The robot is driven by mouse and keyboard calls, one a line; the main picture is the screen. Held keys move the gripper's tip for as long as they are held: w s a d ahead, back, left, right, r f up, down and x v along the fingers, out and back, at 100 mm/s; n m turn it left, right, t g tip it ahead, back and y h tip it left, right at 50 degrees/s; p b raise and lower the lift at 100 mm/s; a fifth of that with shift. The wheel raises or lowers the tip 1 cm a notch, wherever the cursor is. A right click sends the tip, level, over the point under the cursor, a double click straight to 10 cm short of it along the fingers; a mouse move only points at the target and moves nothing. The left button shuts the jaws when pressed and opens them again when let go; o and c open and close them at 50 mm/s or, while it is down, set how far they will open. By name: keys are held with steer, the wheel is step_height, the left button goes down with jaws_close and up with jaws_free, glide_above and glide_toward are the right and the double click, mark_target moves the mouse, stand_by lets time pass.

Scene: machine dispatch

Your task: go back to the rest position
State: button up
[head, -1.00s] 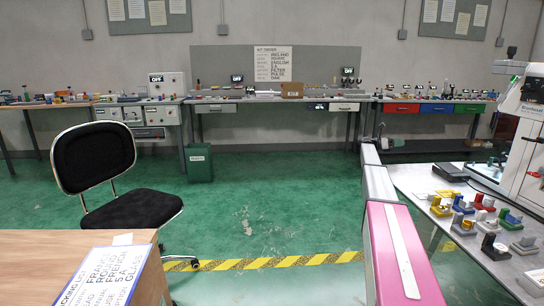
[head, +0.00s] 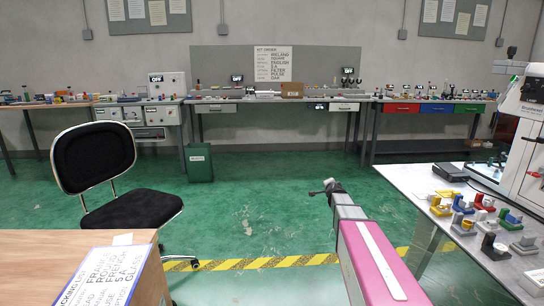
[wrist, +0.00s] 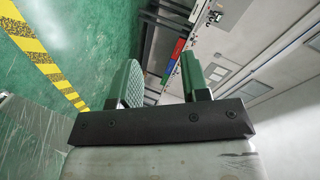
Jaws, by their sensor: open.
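My gripper (wrist: 158,75) is open in the wrist view, with two green fingers apart and nothing between them. In the head view my gripper (head: 322,190) is a small dark shape at the far end of my pink and grey arm. It is over the open green floor, left of the right-hand bench and clear of everything around it. The wrist view is turned sideways and shows the floor, the far benches and the wall.
A white-topped bench (head: 404,180) with several small coloured parts and a white machine (head: 526,140) stands at right. A black chair (head: 133,209) and wooden desk (head: 40,262) are at left. Benches line the back wall. A green bin (head: 199,163) stands before them. The middle floor is clear.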

steer(key=s+a+f+n+g+y, duration=0.1)
steer(key=s+a+f+n+g, duration=0.35)
steer(key=s, duration=0.55)
steer(key=s+a+f+n+g+y, duration=0.25)
steer(key=s+a+f+n, duration=0.2)
steer(key=s, duration=0.55)
steer(key=s+f+n+g+h, duration=0.1)
steer(key=s+g, duration=0.3)
steer(key=s, duration=0.6)
steer(key=s+f+n+g+h, duration=0.1)
steer(key=s+f+n+g, duration=0.2)
steer(key=s, duration=0.7)
steer(key=shift+s+a+f+n+g+h, duration=0.25)
steer(key=shift+a+f+n+g+h, duration=0.1)
steer(key=shift+a+g, duration=0.1)
